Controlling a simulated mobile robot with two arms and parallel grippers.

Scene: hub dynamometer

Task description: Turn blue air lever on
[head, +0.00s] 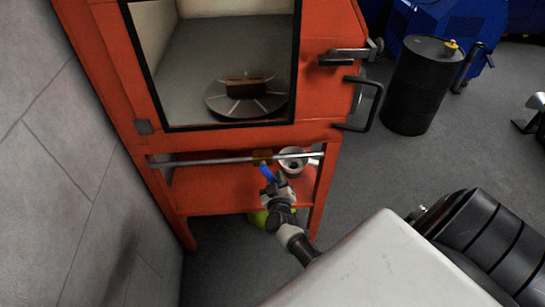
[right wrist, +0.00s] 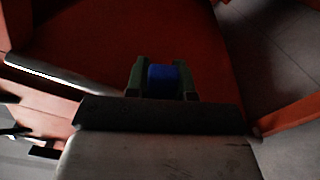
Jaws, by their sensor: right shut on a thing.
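The blue air lever (head: 267,173) hangs from a brass-coloured valve (head: 263,157) on a metal pipe under the orange cabinet. My right gripper (head: 272,183) is at the lever's lower end. In the right wrist view the blue lever (right wrist: 163,80) sits between the two dark green fingers of my right gripper (right wrist: 163,82), which is shut on it. The valve body does not show clearly in the right wrist view. My left gripper is not in view.
The orange cabinet (head: 222,139) has a window with a round disc (head: 245,104) behind it. A white cup-like part (head: 292,160) is right of the valve. A grey wall (head: 60,150) stands at left, and a black drum (head: 423,85) stands on open floor at right.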

